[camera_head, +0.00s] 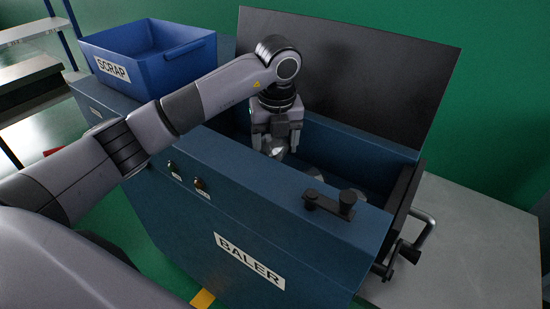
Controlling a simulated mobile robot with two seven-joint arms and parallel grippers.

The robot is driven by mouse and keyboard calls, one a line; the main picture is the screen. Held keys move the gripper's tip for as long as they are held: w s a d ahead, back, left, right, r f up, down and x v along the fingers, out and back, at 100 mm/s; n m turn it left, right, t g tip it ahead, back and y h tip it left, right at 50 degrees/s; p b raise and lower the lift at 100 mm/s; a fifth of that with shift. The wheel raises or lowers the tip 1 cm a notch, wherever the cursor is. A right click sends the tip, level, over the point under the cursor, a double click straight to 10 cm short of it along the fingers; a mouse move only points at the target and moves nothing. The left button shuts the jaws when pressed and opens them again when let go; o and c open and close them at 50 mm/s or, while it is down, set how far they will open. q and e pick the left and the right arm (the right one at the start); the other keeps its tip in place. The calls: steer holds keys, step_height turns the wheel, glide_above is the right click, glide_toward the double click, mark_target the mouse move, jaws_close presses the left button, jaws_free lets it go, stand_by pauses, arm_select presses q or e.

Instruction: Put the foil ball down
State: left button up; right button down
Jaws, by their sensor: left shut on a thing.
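My left gripper (276,139) points down into the open blue baler (292,215), just behind its front wall. It is shut on the foil ball (275,150), a crumpled silvery lump that shows between and below the fingers. The ball's lower part is hidden by the baler's front wall, so I cannot tell whether it touches anything inside. My right gripper is not in view.
The baler's dark lid (350,70) stands open at the back. A blue bin labelled SCRAP (150,62) stands at the left. A black latch (330,203) sits on the front rim, and a metal handle (424,230) sticks out at the right.

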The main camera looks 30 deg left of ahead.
arm_select(q)
steer(key=shift+f, duration=2.15)
steer(key=shift+f, duration=0.1)
steer(key=o, duration=1.1)
steer(key=shift+c, duration=0.2)
step_height(320, 180, up, 12)
steer(key=s, duration=0.1)
steer(key=shift+d+p, duration=0.3)
steer(key=shift+d, duration=0.15)
